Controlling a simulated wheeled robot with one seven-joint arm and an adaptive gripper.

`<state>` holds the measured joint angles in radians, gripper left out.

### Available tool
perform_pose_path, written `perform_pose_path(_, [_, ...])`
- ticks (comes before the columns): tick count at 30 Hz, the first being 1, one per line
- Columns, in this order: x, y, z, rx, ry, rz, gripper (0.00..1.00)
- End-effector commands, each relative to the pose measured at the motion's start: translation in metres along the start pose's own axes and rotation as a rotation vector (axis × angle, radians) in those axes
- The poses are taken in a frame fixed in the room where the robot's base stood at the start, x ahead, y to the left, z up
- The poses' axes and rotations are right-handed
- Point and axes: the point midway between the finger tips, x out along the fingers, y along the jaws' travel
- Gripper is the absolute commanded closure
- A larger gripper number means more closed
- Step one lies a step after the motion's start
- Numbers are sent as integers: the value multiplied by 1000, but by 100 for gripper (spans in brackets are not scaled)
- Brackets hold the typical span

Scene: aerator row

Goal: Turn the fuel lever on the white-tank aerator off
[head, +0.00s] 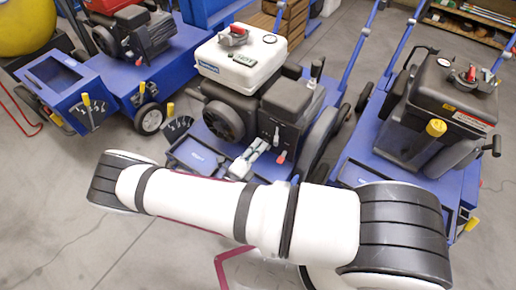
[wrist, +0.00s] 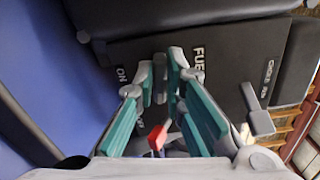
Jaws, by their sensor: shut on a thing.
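The white-tank aerator (head: 243,62) stands in the middle of the head view, with a black engine under its tank. My gripper (head: 264,144) is at the front of that engine, by its control panel. In the wrist view my gripper (wrist: 160,78) is shut on the grey fuel lever (wrist: 160,92), beside the FUEL lettering on the dark panel (wrist: 225,65). The ON mark is left of the fingers. The lever is mostly hidden between the fingertips, so its exact angle is unclear. A red piece (wrist: 157,138) shows between the fingers; I cannot tell whether it joins the lever.
A grey choke lever (wrist: 257,112) sits right of my fingers on the same panel. A black-tank aerator (head: 445,100) stands to the right and another blue aerator (head: 95,75) to the left. Bare grey floor (head: 50,210) lies at the lower left.

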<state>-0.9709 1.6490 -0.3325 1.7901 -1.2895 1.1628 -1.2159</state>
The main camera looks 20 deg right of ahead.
Motion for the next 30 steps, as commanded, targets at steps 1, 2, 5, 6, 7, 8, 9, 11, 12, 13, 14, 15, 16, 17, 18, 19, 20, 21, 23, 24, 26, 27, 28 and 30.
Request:
perform_pose_path(1, [-1,2,0,-29,0,4,100])
perform_pose_path(2, [-1,2,0,-45,0,4,100])
perform_pose_path(5, [-1,2,0,-97,0,4,100])
perform_pose_path(6, [-1,2,0,-113,0,4,100])
perform_pose_path(7, [-1,2,0,-125,0,4,100])
perform_pose_path(8, [-1,3,0,-135,0,4,100])
perform_pose_path(9, [-1,3,0,-148,-1,4,100])
perform_pose_path(11, [-1,3,0,-163,-1,4,100])
perform_pose_path(12, [-1,3,0,-170,-1,5,100])
perform_pose_path(13, [-1,3,0,-175,-1,5,100])
perform_pose_path(14, [-1,3,0,-179,-1,5,100])
perform_pose_path(15, [-1,3,0,-184,-1,5,100])
perform_pose_path(16, [-1,3,0,-187,-1,5,100])
perform_pose_path(17, [-1,3,0,-188,-1,5,100])
perform_pose_path(18, [-1,3,0,-190,-1,5,100])
perform_pose_path(19, [-1,3,0,-191,-1,5,100])
perform_pose_path(20, [-1,3,0,-191,-1,5,100])
perform_pose_path(21, [-1,3,0,-191,-1,5,100])
perform_pose_path(23, [-1,3,0,-191,-2,5,100])
perform_pose_path(24, [-1,3,0,-191,-2,5,100])
perform_pose_path(26, [-1,3,0,-191,-2,5,100])
perform_pose_path(27, [-1,3,0,-191,-2,5,100])
perform_pose_path(28, [-1,3,0,-191,-2,5,100])
perform_pose_path(30, [-1,3,0,-191,-2,4,73])
